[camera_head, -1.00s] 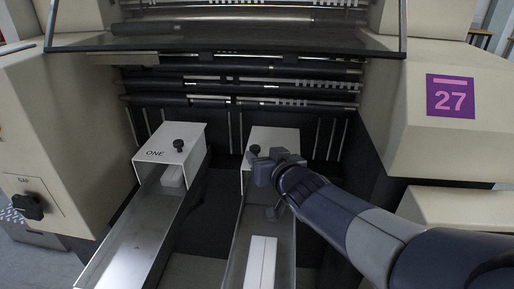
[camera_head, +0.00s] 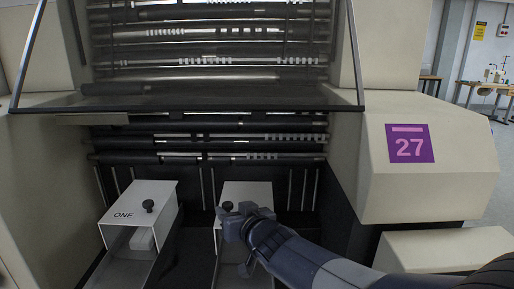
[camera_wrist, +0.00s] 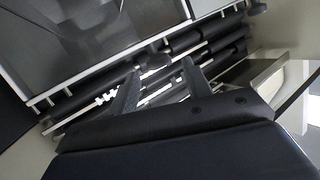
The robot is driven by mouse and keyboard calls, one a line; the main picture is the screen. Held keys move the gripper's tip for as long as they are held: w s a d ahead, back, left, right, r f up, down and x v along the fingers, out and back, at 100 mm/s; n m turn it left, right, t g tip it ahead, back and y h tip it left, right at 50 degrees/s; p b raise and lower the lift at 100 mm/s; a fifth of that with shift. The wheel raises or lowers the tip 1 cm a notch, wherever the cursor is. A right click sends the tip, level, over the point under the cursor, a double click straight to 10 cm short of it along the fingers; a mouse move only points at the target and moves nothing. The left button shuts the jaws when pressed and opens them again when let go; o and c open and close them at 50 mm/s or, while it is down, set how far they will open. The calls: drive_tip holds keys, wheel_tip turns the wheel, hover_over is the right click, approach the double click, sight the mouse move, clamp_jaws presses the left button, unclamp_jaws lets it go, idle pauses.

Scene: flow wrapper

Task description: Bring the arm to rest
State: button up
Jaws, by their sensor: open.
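My gripper (camera_head: 240,212) is at the end of my dark blue arm, which reaches in from the lower right of the head view. It is in front of the right white feeder box (camera_head: 247,191) and hides part of it; I cannot tell whether they touch. In the wrist view my gripper (camera_wrist: 157,80) shows two dark fingers spread apart, with nothing between them. The machine's dark rollers (camera_wrist: 190,45) show beyond the fingers.
The left white box marked ONE (camera_head: 128,214) has a black knob and a pale block (camera_head: 142,239) in its chute. A framed clear guard (camera_head: 190,98) spans above. A beige housing with purple sign 27 (camera_head: 410,143) stands at the right. Open floor shows at far right.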

sight(225, 203)
drive_tip(key=b+x, duration=0.1)
drive_tip(key=x, duration=0.6)
drive_tip(key=shift+d+r, duration=0.15)
